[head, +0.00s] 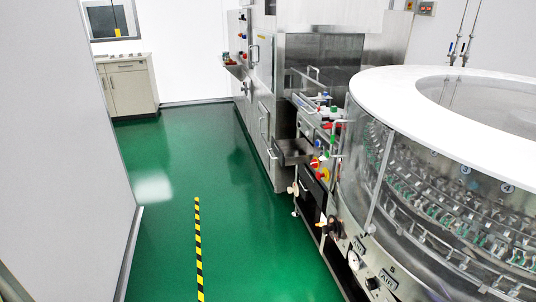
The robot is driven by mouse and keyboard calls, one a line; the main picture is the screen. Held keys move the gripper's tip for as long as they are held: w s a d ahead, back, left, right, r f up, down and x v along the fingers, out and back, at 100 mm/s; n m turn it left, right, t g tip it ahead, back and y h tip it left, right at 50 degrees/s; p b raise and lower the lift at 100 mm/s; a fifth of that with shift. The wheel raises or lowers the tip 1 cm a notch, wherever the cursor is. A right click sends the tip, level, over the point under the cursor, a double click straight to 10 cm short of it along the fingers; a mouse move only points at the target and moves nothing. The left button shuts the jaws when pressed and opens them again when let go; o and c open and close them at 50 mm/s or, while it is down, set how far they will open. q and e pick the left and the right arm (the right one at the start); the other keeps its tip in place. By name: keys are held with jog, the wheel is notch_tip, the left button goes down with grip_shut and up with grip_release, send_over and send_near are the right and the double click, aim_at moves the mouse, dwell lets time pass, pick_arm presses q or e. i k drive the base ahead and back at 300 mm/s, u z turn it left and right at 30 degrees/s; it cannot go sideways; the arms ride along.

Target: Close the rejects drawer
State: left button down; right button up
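A steel, open-topped drawer or tray (293,152) juts out toward the aisle from the machine's side, right of centre in the head view. It may be the rejects drawer; no readable label confirms this. Below it and to the right is a dark front panel with a handle (310,185). A smaller tray-like ledge (236,70) sticks out farther back on the steel cabinet. Neither of my grippers shows in this view.
The round washer (440,190) with a white top rim and clear side fills the right. A steel cabinet (262,75) stands behind it. Green floor (165,230) lies clear, with a yellow-black strip (198,245). A white wall bounds the left; a beige cupboard (128,88) stands at the back.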

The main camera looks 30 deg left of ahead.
aim_at(298, 150)
jog(key=u, duration=1.1)
jog(key=i, duration=1.1)
jog(key=u, duration=0.7)
jog(key=i, duration=1.75)
jog(key=z, duration=1.65)
jog(key=i, duration=0.5)
jog(key=z, duration=0.4)
